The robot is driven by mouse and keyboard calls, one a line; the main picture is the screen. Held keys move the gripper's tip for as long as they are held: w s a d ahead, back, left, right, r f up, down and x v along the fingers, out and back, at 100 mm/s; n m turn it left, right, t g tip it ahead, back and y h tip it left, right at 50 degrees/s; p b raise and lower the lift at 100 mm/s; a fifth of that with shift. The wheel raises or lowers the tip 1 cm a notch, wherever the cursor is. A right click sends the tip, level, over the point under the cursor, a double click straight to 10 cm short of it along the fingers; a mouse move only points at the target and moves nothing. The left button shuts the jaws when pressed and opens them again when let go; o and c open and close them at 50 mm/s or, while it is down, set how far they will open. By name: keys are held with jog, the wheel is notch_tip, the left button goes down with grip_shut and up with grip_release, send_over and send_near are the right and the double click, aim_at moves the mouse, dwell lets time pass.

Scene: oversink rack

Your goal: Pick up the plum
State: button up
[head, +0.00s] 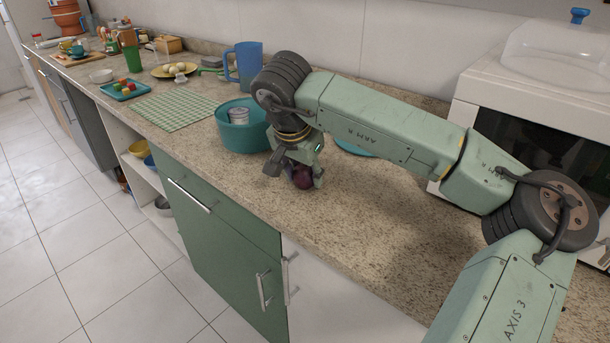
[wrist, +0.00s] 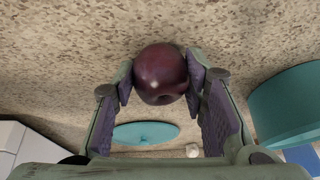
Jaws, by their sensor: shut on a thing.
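The plum (head: 302,177) is dark purple and round. It sits between the fingers of my gripper (head: 301,181) at the countertop, to the right of the teal bowl. In the wrist view the plum (wrist: 161,74) is held between both fingertips of my gripper (wrist: 161,78), with a finger pad against each side. My gripper is shut on it. I cannot tell whether the plum still touches the counter.
A teal bowl (head: 236,132) with a can (head: 239,115) in it stands close left of my gripper. A teal plate (wrist: 146,132) lies behind. A blue pitcher (head: 246,62) stands further back. A white microwave (head: 527,104) is right. The front counter (head: 345,240) is clear.

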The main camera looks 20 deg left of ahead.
jog(key=shift+c, duration=0.4)
jog(key=shift+r, duration=0.55)
notch_tip(320, 180, up, 2)
jog(key=shift+b, duration=0.6)
jog(key=s+d+b, duration=0.1)
jog(key=s+d, duration=0.1)
jog(key=s, duration=0.2)
jog(key=s+d+r+b, duration=0.1)
jog(key=s+d, duration=0.1)
jog(key=s, duration=0.3)
jog(key=s+d+b, duration=0.1)
jog(key=s+d, duration=0.1)
jog(key=s, duration=0.2)
jog(key=shift+s+r+b, duration=0.15)
jog(key=shift+r+b, duration=0.15)
jog(key=shift+b, duration=0.05)
jog(key=p, duration=1.1)
send_near(304, 167)
jog(key=w+a+r, duration=0.2)
jog(key=a+r, duration=0.1)
jog(key=a, duration=0.2)
jog(key=w+a+p, duration=0.1)
jog(key=w+a, duration=1)
jog(key=w, duration=0.2)
jog(key=shift+a+f+p, duration=0.15)
jog(key=shift+a+p, duration=0.2)
jog(key=shift+p, duration=0.05)
jog(key=shift+w, duration=0.35)
